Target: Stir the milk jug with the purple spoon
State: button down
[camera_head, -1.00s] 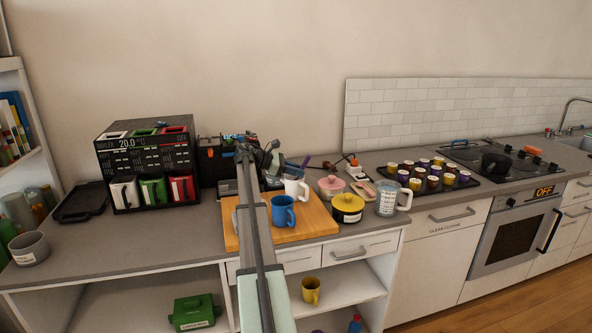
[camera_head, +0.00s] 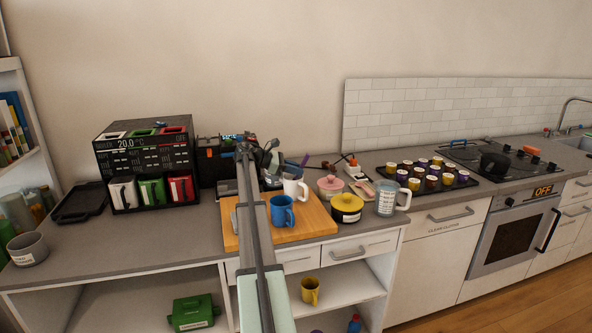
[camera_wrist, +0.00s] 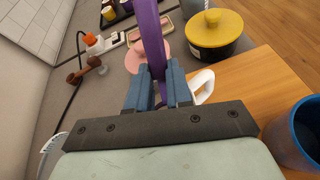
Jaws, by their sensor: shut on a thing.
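The purple spoon (camera_wrist: 150,38) runs up between my gripper's fingers in the wrist view; its far end is cut off by the frame. My gripper (camera_wrist: 160,90) is shut on it. In the head view a thin purple piece of the spoon (camera_head: 305,160) shows beyond the cutting board, and my arm partly hides the gripper. A clear jug with a white handle and printed marks (camera_head: 387,200) stands upright right of the board. A white jug or mug (camera_head: 294,189) stands on the board; I cannot tell which is the milk jug. The spoon's bowl is not clearly visible.
The wooden cutting board (camera_head: 316,222) also holds a blue mug (camera_head: 282,212). A dark tray of capsules (camera_head: 455,186) lies right.

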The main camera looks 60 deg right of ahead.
aim_at(308, 154)
dwell(0.4)
jog(key=shift+s+d+r, duration=0.2)
jog(key=shift+s+r, duration=0.5)
jog(key=shift+r, duration=0.8)
jog(key=shift+s+d+r, duration=0.2)
jog(key=shift+s+r, duration=0.55)
jog(key=shift+r, duration=0.8)
jog(key=shift+s+d+r, duration=0.2)
jog(key=shift+s+r, duration=0.5)
jog(key=shift+r, duration=0.8)
jog(key=shift+r, duration=0.1)
jog(key=shift+r, duration=2.45)
